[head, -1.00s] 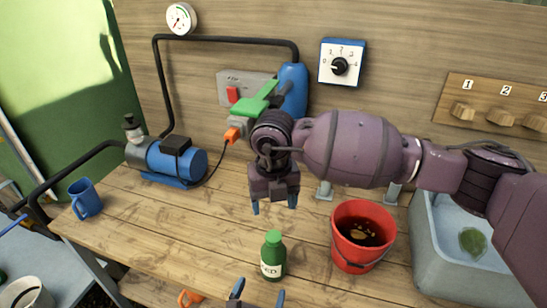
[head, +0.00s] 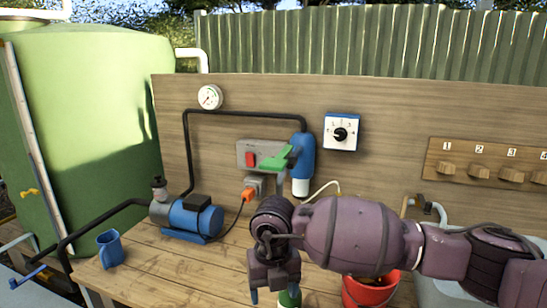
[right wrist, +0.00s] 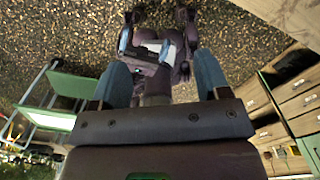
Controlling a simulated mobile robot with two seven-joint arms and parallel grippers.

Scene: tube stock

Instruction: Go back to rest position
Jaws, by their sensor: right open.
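My right gripper (head: 274,294) hangs fingers down at the bottom middle of the head view. Its jaws are open, and nothing shows between them. In the right wrist view its two blue-grey fingers (right wrist: 161,82) stand apart with no object held. A green bottle (head: 290,299) shows just beyond it at the lower edge of the head view, mostly hidden by the gripper and the frame edge. My left gripper cannot be made out in the current views.
A red bucket (head: 370,292) stands below my right forearm, partly hidden. The green lever (head: 277,161), dial (head: 340,134) and numbered pegs (head: 480,171) are along the back board.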

